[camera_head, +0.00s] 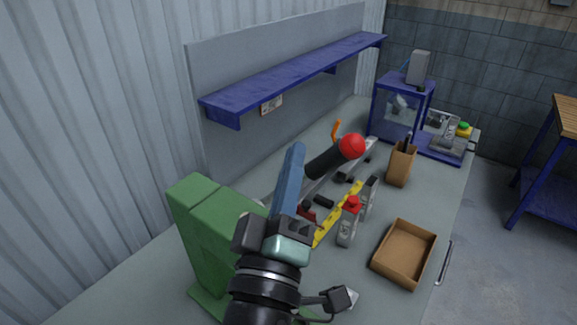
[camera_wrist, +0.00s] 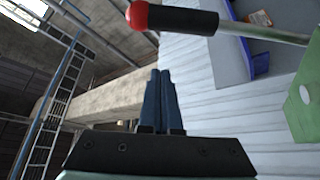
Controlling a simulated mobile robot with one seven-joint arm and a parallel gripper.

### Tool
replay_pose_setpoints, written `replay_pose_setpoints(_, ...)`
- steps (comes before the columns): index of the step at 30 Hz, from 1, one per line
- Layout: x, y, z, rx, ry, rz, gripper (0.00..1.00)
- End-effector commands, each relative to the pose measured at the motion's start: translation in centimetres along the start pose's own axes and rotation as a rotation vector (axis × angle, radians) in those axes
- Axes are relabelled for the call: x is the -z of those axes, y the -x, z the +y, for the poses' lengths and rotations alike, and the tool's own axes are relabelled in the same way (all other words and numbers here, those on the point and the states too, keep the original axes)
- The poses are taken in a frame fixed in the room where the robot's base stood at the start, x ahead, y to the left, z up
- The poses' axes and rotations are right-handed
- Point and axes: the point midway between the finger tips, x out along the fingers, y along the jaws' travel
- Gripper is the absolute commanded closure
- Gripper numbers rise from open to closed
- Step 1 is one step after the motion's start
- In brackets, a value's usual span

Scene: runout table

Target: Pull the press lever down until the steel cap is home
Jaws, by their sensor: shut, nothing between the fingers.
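The press lever shows in the head view as a black grip (camera_head: 325,162) with a red ball (camera_head: 351,145) on its end. In the wrist view the red ball (camera_wrist: 137,15), black grip (camera_wrist: 180,20) and steel rod (camera_wrist: 265,33) cross the top. The green press (camera_head: 195,235) stands at the left of the bench; part of it shows at the wrist view's right edge (camera_wrist: 303,95). My gripper (camera_head: 295,148) has its blue fingers together, empty, beside the grip in the head view. In the wrist view the fingertips (camera_wrist: 160,73) are apart from the lever. I cannot make out the steel cap.
A brown tray (camera_head: 385,270), a red-topped grey fixture (camera_head: 349,225) and a yellow strip (camera_head: 322,235) lie right of my gripper. A brown holder (camera_head: 400,168) and blue-framed case (camera_head: 400,112) stand farther back. A blue shelf (camera_head: 290,75) overhangs the bench's back.

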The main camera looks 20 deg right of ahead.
Motion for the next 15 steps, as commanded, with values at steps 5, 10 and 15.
replay_pose_setpoints(5, 0.3, -3.9, 0.5, -0.001, -0.002, 0.000, 1.00)
replay_pose_setpoints(10, -1.3, -4.7, 0.1, 0.003, 0.000, -0.004, 1.00)
replay_pose_setpoints(15, -3.1, -4.0, 0.0, 0.001, -0.002, -0.002, 1.00)
